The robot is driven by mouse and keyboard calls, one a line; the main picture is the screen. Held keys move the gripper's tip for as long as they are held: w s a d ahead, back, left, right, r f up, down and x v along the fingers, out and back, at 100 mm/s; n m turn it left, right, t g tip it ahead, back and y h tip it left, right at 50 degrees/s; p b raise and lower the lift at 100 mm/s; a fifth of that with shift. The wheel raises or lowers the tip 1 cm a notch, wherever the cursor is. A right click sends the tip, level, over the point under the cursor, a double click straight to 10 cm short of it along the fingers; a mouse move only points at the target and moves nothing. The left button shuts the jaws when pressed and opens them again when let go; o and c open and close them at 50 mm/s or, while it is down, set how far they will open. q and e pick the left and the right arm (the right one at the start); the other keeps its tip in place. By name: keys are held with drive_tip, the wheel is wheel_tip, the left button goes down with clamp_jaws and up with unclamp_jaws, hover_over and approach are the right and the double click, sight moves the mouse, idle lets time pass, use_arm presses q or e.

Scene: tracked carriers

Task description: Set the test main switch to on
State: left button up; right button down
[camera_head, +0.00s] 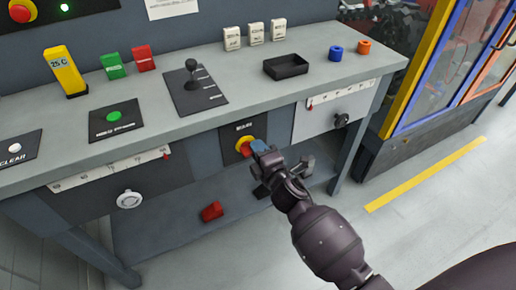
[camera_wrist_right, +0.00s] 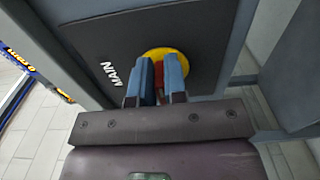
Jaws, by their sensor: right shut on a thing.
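The main switch (camera_head: 241,148) is a red handle on a round yellow plate, set in a dark panel on the front of the workbench, below its top. My right gripper (camera_head: 262,146) reaches it from the front right and hides part of it. In the right wrist view the blue fingers (camera_wrist_right: 161,80) are shut on the red handle, and the yellow plate (camera_wrist_right: 183,62) shows behind them. The word MAIN (camera_wrist_right: 111,73) is on the panel beside it. The handle's exact angle is mostly hidden by the fingers. My left gripper is not in view.
A white dial (camera_head: 129,199) and a dark knob (camera_head: 341,120) flank the switch on the bench front. A black lever (camera_head: 190,75), a black tray (camera_head: 286,66) and coloured blocks stand on top. A red block (camera_head: 212,211) lies on the lower shelf. The floor at right is clear.

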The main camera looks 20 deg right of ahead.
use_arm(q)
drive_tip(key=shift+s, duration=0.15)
use_arm(e)
drive_tip(key=shift+f, duration=0.1)
drive_tip(key=c, duration=1.3)
unclamp_jaws()
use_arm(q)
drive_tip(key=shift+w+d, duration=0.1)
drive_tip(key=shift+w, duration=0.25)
use_arm(e)
drive_tip(key=shift+o, duration=0.7)
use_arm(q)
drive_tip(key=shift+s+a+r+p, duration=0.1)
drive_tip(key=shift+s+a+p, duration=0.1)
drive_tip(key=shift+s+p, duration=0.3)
use_arm(e)
drive_tip(key=s, duration=1.1)
drive_tip(key=shift+d, duration=0.15)
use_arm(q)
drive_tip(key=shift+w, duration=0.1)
